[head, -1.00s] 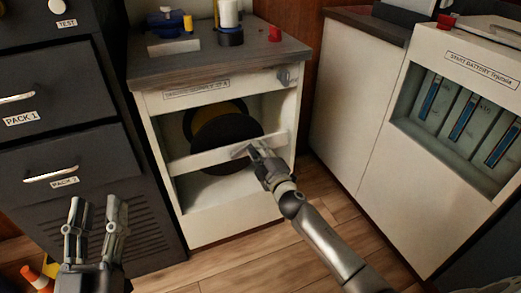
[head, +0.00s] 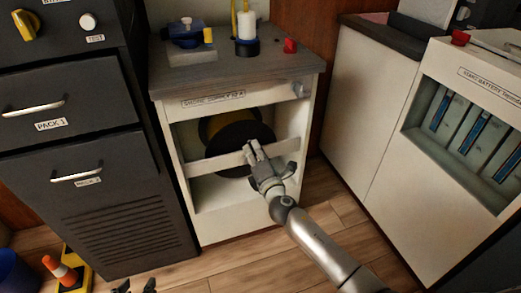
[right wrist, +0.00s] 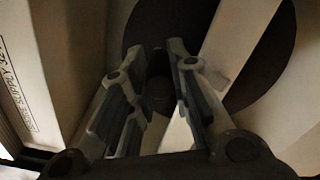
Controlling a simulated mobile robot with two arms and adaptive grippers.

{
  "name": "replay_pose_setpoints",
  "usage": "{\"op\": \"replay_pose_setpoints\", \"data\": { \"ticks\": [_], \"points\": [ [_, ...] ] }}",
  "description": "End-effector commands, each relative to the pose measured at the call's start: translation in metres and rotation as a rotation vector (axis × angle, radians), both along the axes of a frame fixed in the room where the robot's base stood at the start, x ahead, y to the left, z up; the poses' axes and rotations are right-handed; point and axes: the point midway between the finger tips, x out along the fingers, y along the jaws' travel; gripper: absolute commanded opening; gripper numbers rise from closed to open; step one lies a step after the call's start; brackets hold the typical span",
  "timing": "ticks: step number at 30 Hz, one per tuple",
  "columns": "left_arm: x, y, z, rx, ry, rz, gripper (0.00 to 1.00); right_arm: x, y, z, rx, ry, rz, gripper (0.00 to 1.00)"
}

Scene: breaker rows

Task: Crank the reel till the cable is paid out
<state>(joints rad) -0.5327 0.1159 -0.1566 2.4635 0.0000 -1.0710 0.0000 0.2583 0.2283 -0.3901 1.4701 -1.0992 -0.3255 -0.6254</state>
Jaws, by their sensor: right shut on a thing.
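The cable reel (head: 238,129) is a dark round disc with a yellow-brown part behind its rim, inside the open front of a white cabinet. A pale bar crosses in front of its lower half. My right gripper (head: 256,151) is at the reel's lower right, by the bar, its fingers pointing up. In the right wrist view a dark round grip (right wrist: 159,92), seemingly the crank handle, sits between the two fingers against the dark disc. The fingers hide most of it. My left gripper (head: 136,287) shows only its tips at the bottom edge, spread apart.
Dark drawers (head: 75,120) stand left, a white battery unit (head: 440,190) right.

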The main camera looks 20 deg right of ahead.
Motion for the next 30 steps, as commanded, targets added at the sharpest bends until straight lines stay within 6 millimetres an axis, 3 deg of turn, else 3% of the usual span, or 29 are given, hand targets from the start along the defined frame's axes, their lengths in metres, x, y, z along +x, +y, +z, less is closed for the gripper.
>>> {"op": "replay_pose_setpoints", "data": {
  "ticks": [12,28,29,30],
  "points": [
    [-0.027,0.01,-0.018,0.033,0.154,0.011,0.4,-0.002,0.018,-0.001,-0.173,-0.003,0.008,0.0],
    [-0.03,0.011,-0.02,0.037,0.171,0.012,0.4,-0.002,0.021,-0.003,-0.195,-0.002,0.012,0.0],
    [-0.03,0.011,-0.02,0.037,0.171,0.012,0.4,-0.002,0.021,-0.003,-0.195,-0.002,0.012,0.22],
    [-0.03,0.01,-0.02,0.037,0.171,0.012,0.4,-0.002,0.021,-0.003,-0.195,-0.002,0.012,0.27]
  ]
}}
